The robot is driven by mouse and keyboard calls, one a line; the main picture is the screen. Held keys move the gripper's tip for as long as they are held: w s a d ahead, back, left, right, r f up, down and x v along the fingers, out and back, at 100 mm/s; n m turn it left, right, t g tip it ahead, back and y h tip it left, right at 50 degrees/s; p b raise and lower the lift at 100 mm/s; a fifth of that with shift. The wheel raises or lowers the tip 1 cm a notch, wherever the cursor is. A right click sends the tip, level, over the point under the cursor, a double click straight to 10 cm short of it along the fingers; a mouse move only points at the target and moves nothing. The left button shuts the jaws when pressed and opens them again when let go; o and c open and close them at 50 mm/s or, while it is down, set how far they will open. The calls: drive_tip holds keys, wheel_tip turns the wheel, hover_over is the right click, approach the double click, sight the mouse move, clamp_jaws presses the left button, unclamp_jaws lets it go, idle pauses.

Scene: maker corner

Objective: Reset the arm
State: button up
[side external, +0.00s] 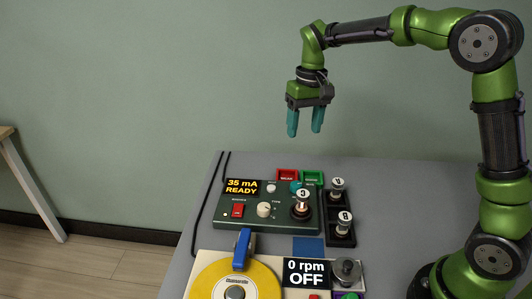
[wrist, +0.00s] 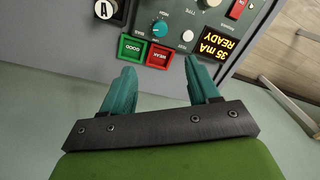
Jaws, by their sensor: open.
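My gripper (side external: 305,122) is open and empty, with two teal fingers pointing down. It hangs well above the back of the grey table, with the wall behind it. In the wrist view, my gripper (wrist: 160,88) shows its fingers apart with nothing between them. My green and black arm rises at the right of the side external view and reaches left at the top.
A dark green tester (side external: 235,222) reads "35 mA READY", with item C in it. Red (side external: 287,175) and green (side external: 312,177) trays lie behind. A black rack (side external: 340,239) holds items A and B. A yellow disc machine (side external: 208,283) reads "0 rpm OFF". Air around my gripper is clear.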

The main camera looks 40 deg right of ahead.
drive_tip(key=s+a+r+t, duration=0.1)
drive_tip(key=s+t, duration=0.1)
drive_tip(key=s, duration=0.5)
drive_tip(key=s+a+r+t+y, duration=0.1)
drive_tip(key=s+t, duration=0.1)
drive_tip(key=s, duration=0.4)
drive_tip(key=s+a+r+t, duration=0.2)
drive_tip(key=s+t, duration=0.1)
drive_tip(key=s, duration=0.4)
drive_tip(key=shift+s+m, duration=0.35)
drive_tip(key=shift+m, duration=0.05)
idle(0.4)
